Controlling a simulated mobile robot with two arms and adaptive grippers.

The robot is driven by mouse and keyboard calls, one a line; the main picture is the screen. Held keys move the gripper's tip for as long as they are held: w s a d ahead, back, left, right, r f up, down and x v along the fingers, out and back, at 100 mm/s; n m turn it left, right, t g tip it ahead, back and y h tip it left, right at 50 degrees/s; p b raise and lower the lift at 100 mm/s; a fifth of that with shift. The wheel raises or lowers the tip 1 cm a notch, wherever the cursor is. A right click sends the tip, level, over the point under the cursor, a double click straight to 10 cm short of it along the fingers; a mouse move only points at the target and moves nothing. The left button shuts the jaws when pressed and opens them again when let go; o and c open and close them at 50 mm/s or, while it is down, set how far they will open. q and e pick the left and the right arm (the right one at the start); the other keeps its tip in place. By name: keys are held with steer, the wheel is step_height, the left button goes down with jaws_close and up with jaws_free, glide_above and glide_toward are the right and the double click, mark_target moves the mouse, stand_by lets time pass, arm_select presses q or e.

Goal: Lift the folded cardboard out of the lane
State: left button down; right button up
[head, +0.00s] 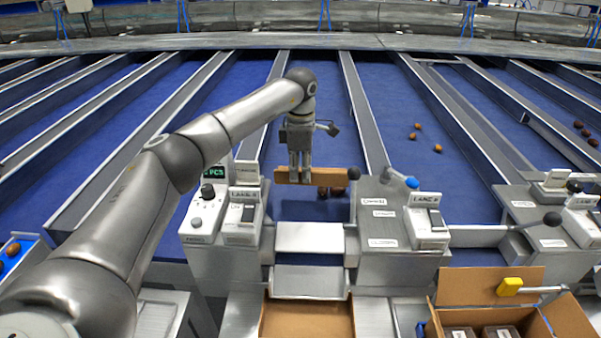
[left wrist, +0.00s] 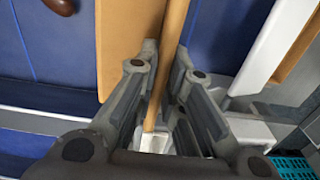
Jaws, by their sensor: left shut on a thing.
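The folded cardboard (head: 332,177) is a tan strip across the lower end of the middle blue lane (head: 318,208), just above the metal chute. My left gripper (head: 300,176) points down from above and is shut on it, left of its middle. In the left wrist view the cardboard (left wrist: 121,45) shows as a tan panel and a thin folded edge that runs between my left fingers (left wrist: 160,95). I cannot tell whether its lower edge touches the lane. My right gripper is not in view.
Dark dates (head: 334,191) lie in the lane by the cardboard's lower edge. A black lever knob (head: 354,174) stands at its right end. Control boxes (head: 238,213) flank the lane, and lane dividers (head: 362,115) run up both sides. An open carton (head: 486,284) stands lower right.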

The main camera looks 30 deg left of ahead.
arm_select(q)
step_height(320, 180, up, 12)
steer(key=p, duration=0.8)
steer(key=shift+f, duration=0.25)
